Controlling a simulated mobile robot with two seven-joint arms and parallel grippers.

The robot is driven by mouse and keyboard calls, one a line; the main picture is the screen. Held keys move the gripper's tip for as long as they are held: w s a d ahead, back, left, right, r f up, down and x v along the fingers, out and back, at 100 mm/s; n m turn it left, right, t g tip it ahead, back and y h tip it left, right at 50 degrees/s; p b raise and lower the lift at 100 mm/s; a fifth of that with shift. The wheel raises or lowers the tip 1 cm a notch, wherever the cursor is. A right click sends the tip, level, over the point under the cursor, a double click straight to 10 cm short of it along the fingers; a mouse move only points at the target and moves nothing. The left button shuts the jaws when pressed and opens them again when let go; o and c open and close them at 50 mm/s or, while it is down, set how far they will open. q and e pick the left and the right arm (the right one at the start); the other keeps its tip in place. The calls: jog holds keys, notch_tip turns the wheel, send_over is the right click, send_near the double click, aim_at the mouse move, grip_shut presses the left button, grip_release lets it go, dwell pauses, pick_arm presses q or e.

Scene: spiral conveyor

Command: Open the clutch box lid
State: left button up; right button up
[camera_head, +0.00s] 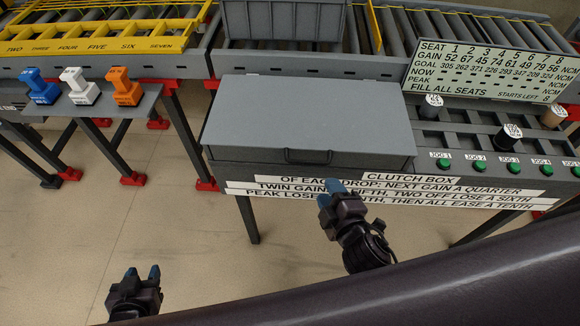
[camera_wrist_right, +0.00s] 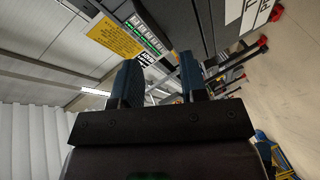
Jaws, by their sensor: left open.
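The clutch box lid (camera_head: 300,115) is a flat grey panel, closed over the clutch box (camera_head: 240,172). A dark bar handle (camera_head: 308,157) sits at its front edge. My right gripper (camera_head: 331,193) appears just below the handle in the head view, in front of the lettered front strips, and apart from the handle. In the right wrist view its two blue fingers (camera_wrist_right: 158,85) are spread with nothing between them. My left gripper (camera_head: 142,274) is at the lower left over the floor, open and empty, well away from the box.
Blue, white and orange blocks (camera_head: 78,86) stand on a left shelf (camera_head: 95,105). The floor before the box is clear.

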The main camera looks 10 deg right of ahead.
aim_at(307, 161)
jog(key=w+a+n, duration=0.1)
jog(key=w, duration=0.2)
jog(key=w+f+n, duration=0.1)
jog(key=w, duration=0.3)
jog(key=w+a+n, duration=0.1)
jog(key=w, duration=0.2)
jog(key=shift+w+a+f+n+t, duration=0.15)
jog(key=shift+a+f+n+t, duration=0.15)
jog(key=shift+n, duration=0.1)
grip_shut()
